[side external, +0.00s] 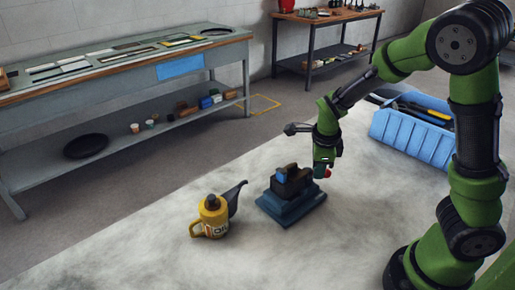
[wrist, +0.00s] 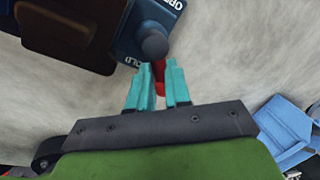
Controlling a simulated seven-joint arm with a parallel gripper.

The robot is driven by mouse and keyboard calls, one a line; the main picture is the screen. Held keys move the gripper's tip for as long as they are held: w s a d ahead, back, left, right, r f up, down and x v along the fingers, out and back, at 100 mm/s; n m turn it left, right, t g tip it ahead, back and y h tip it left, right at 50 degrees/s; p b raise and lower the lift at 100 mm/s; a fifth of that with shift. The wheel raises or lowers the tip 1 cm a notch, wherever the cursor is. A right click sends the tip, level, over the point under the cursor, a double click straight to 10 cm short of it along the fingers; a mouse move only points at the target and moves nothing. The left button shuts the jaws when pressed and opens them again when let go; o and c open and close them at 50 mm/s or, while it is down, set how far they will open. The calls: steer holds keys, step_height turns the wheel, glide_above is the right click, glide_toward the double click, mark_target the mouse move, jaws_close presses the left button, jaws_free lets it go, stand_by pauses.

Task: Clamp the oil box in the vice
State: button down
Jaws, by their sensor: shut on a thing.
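The vice (side external: 291,207) has a blue base and stands on the pale worktop. A dark brown block, which looks like the oil box (side external: 294,172), sits at its top between the jaws; whether it is pressed tight I cannot tell. My gripper (side external: 322,170) is at the vice's right side. In the wrist view my gripper's teal fingers (wrist: 158,82) are shut on a red handle (wrist: 160,88), partly hidden between them. Above them are a dark round knob (wrist: 154,43) and a blue plate (wrist: 150,18) lettered "OPEN" and "HOLD", partly cut off. The brown block fills the upper left.
A yellow oil can (side external: 212,217) with a dark spout stands left of the vice. A blue crate (side external: 414,132) with tools stands behind, to the right. The worktop in front of the vice is clear. A grey bench (side external: 120,72) stands across the floor.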

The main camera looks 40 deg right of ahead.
steer(key=shift+s+d, duration=0.15)
steer(key=shift+d, duration=0.05)
steer(key=c, duration=1.1)
jaws_free()
steer(key=shift+a, duration=0.1)
steer(key=shift+a+r, duration=0.15)
steer(key=shift+r, duration=0.2)
steer(key=r, duration=0.5)
steer(key=s+a+r, duration=0.1)
steer(key=r, duration=0.4)
steer(key=s+a+r, duration=0.1)
steer(key=r, duration=0.4)
steer(key=shift+a+r, duration=0.1)
steer(key=shift+r, duration=0.3)
